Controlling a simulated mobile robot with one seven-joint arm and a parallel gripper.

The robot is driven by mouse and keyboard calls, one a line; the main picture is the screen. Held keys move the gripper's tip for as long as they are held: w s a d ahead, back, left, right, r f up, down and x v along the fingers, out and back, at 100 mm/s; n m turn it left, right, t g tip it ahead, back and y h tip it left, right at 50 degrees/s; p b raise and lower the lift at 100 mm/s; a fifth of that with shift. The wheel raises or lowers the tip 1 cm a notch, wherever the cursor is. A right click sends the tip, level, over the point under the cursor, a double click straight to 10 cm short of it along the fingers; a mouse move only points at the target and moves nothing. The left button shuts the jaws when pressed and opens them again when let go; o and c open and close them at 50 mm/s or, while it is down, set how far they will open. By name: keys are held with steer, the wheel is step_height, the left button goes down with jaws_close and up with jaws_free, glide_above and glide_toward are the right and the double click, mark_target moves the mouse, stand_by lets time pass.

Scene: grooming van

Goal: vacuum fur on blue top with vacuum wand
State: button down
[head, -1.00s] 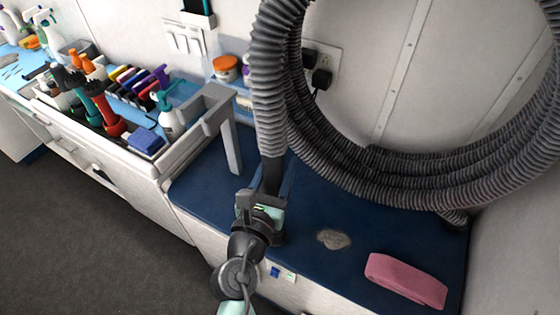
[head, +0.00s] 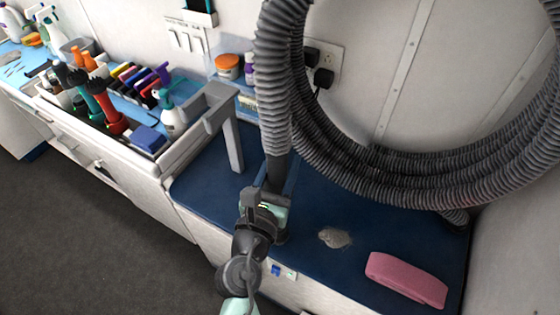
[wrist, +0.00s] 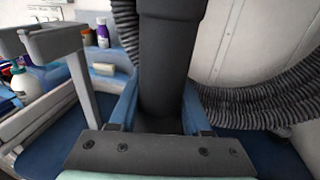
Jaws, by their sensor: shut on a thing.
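The blue top (head: 310,198) is a dark blue padded surface along the wall. A small grey-brown patch of fur (head: 334,237) lies on it, right of my gripper. My gripper (head: 277,182) is shut on the dark vacuum wand (head: 278,166), which stands roughly upright and joins a ribbed grey hose above. In the wrist view the wand (wrist: 168,60) rises between the two blue-sided fingers (wrist: 160,110). The wand's lower end is hidden by my gripper, so I cannot tell if it touches the top.
The thick grey hose (head: 400,178) loops along the wall. A folded pink towel (head: 407,279) lies right of the fur. A grey bracket (head: 232,145) stands left of the wand, beside a tray of bottles and brushes (head: 178,150).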

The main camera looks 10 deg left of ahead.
steer(key=w+d+p, duration=0.2)
steer(key=d+p, duration=0.4)
steer(key=d, duration=0.8)
steer(key=shift+d, duration=0.2)
steer(key=shift+r, duration=0.1)
stand_by(0.5)
step_height(320, 180, up, 5)
steer(key=p, duration=0.5)
